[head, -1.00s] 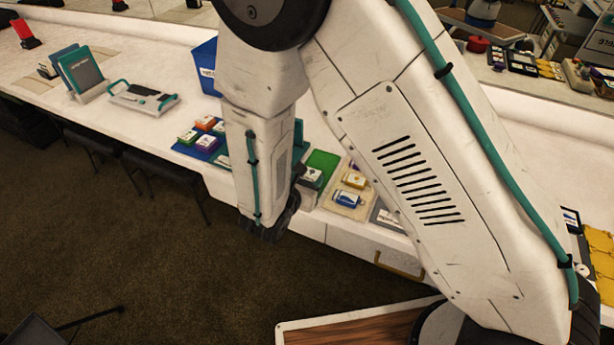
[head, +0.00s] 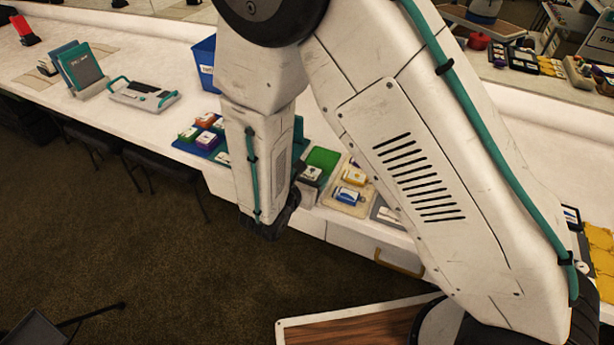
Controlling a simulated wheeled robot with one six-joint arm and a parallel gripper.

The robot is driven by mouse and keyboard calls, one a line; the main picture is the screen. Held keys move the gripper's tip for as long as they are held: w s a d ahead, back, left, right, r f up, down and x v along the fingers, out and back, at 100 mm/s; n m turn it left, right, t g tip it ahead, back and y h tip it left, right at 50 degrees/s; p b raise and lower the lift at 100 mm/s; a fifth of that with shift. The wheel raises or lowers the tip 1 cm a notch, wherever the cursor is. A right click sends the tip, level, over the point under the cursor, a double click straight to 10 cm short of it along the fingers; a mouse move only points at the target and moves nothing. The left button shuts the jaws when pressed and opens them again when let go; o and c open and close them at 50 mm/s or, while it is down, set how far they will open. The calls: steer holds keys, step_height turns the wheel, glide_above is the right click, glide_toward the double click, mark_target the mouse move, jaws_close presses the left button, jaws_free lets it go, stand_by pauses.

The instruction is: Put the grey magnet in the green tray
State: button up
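A bright green tray (head: 323,157) lies on the white counter, just right of my forearm and partly hidden by it. A small dark item with a white label (head: 311,173) sits at its near end; I cannot tell whether it is the grey magnet. I cannot pick out the grey magnet for certain. The dark end of my arm, at my gripper (head: 268,226), hangs in front of the counter's front edge, below and left of the green tray. Its fingers cannot be made out, and whether it holds anything is hidden.
A blue tray (head: 184,147) with several coloured labelled blocks lies left of my forearm. A beige tray (head: 339,203) holds a yellow and a blue item. A blue bin (head: 204,60) stands behind. Drawers (head: 370,250) front the counter. Dark chairs (head: 165,172) stand left.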

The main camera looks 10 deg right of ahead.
steer(key=v, duration=0.7)
steer(key=shift+s+a, duration=0.15)
steer(key=shift+s, duration=0.2)
steer(key=shift+r, duration=0.1)
steer(key=s+d+r+m+g+y, duration=0.3)
steer(key=s+d+r+m+g, duration=0.2)
steer(key=s+d+r+m, duration=0.4)
steer(key=s+d+r+m+g+y, duration=0.4)
steer(key=s+d+r+m, duration=0.6)
steer(key=m, duration=1)
steer(key=d+r, duration=0.3)
steer(key=r, duration=0.3)
steer(key=shift+s+d+r+g, duration=0.2)
steer(key=shift+s+r+g, duration=0.1)
steer(key=shift+r+g, duration=0.1)
